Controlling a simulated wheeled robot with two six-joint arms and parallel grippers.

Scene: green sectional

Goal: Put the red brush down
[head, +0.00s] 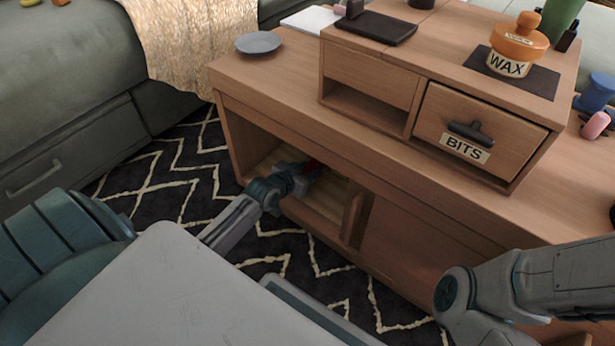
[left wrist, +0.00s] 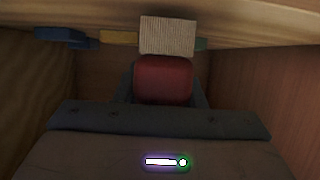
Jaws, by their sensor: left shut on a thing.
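The red brush (left wrist: 163,80) is between the fingers of my left gripper (left wrist: 165,98), which is shut on it. Its pale ribbed bristle block (left wrist: 167,35) points away from the gripper. In the head view my left gripper (head: 302,172) reaches into the open lower compartment of the wooden cabinet (head: 290,110). Only a small red part of the brush (head: 313,166) shows there, past the gripper. I cannot tell whether the brush touches the compartment floor. My right arm shows at the lower right, but its gripper is out of view.
Blue (left wrist: 60,37), yellow (left wrist: 120,38) and green (left wrist: 202,44) things lie beyond the brush. The compartment has walls on both sides and an upright panel (head: 355,218). A grey plate (head: 258,43) and a WAX jar (head: 510,58) stand above.

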